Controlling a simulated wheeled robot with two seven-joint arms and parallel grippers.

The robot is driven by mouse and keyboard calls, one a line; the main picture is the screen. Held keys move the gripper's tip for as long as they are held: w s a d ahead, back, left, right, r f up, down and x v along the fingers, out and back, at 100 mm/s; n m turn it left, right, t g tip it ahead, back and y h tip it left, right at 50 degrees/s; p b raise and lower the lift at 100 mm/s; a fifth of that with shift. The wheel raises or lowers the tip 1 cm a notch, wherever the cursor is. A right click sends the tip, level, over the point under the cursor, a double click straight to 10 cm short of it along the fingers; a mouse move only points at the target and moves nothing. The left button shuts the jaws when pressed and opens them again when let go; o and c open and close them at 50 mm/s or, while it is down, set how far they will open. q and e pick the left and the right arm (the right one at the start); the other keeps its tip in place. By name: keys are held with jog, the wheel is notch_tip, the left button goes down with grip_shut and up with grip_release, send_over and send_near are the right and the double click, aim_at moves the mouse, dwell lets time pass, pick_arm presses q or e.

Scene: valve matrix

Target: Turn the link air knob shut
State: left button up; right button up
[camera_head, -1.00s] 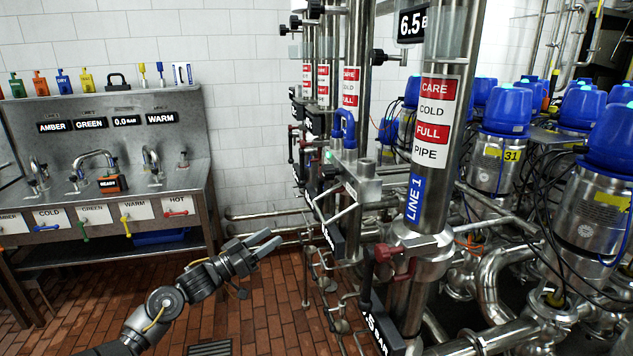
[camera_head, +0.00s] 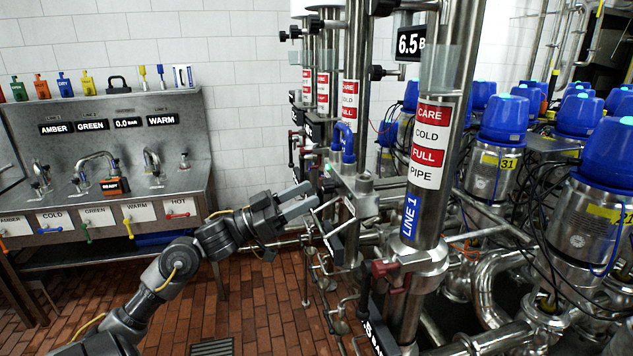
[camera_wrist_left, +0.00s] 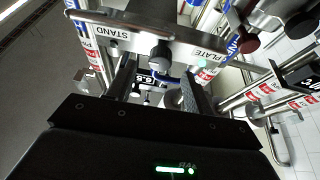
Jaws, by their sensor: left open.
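In the left wrist view a black round knob (camera_wrist_left: 160,54) sits on a steel plate (camera_wrist_left: 130,33) with the words STAND and PLATE; I can read no link air label. A small green light (camera_wrist_left: 202,63) is to its right. My left gripper (camera_wrist_left: 158,78) is open, and the knob shows between its fingers. I cannot tell whether they touch it. The knob is not clear there. My right gripper is not in view.
The LINE 1 pipe (camera_head: 428,165) stands right of the gripper, with a red-handled valve (camera_head: 384,269) low on it. Blue-topped valves (camera_head: 508,117) fill the right. A steel sink counter (camera_head: 110,185) is at left. Open brick floor (camera_head: 275,300) lies below the arm.

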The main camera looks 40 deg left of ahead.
aim_at(322, 187)
pick_arm(q)
jog(key=shift+p+x, duration=0.5)
jog(key=shift+x, duration=1.25)
